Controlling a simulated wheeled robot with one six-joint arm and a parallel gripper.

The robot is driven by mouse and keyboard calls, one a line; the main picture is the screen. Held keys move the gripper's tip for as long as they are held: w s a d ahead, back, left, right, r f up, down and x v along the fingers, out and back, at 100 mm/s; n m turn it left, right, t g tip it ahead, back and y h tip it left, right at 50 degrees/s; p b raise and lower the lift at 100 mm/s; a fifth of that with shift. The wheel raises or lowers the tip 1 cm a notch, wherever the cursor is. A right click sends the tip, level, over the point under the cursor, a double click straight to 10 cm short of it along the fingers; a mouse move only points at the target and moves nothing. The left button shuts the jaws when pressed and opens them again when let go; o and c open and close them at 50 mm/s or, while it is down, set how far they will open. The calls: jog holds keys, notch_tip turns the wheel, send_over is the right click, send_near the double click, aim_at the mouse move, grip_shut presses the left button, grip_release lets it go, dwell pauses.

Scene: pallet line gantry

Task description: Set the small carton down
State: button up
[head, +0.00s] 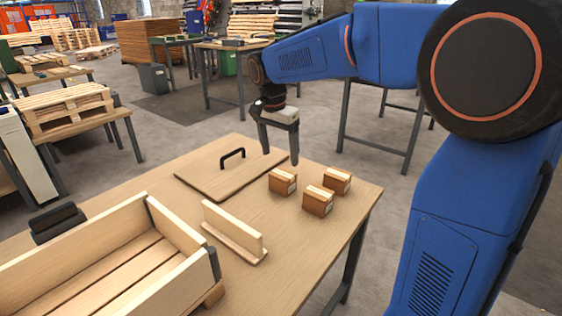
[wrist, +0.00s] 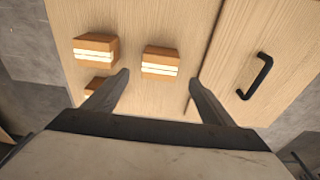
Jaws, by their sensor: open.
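Three similar small brown cartons with pale tape rest on the wooden table (head: 240,285); I cannot tell which one the task means. The carton closest to the lid (head: 283,182) also shows in the wrist view (wrist: 160,61), just beyond and between my fingertips. The near carton (head: 318,201) shows in the wrist view (wrist: 95,48). The far right carton (head: 337,181) is partly hidden behind my left finger in the wrist view (wrist: 94,86). My gripper (head: 280,157) points down, open and empty, above and behind the carton closest to the lid.
A flat wooden lid (head: 205,183) with a black handle (head: 232,154) lies left of the cartons. A wooden upright on a base (head: 233,230) stands nearer. An open wooden crate (head: 100,245) fills the front left. The table around the cartons is clear up to its right edge.

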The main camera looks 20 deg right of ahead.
jog(key=shift+r, duration=0.2)
jog(key=shift+s+d+r, duration=0.1)
jog(key=shift+s, duration=0.2)
jog(key=s+d+n+t, duration=0.1)
jog(key=s+d+n, duration=0.2)
jog(key=s, duration=0.5)
jog(key=s+d+n+t, duration=0.1)
jog(key=s+d+n, duration=0.15)
jog(key=s, duration=0.55)
jog(key=s+d+f+n+t, duration=0.1)
jog(key=s+f, duration=0.3)
jog(key=s, duration=0.4)
jog(key=s+d+f+n+y, duration=0.1)
jog(key=s+f+n, duration=0.3)
jog(key=s, duration=0.3)
jog(key=shift+s+d+t, duration=0.35)
jog(key=shift+s+t, duration=0.05)
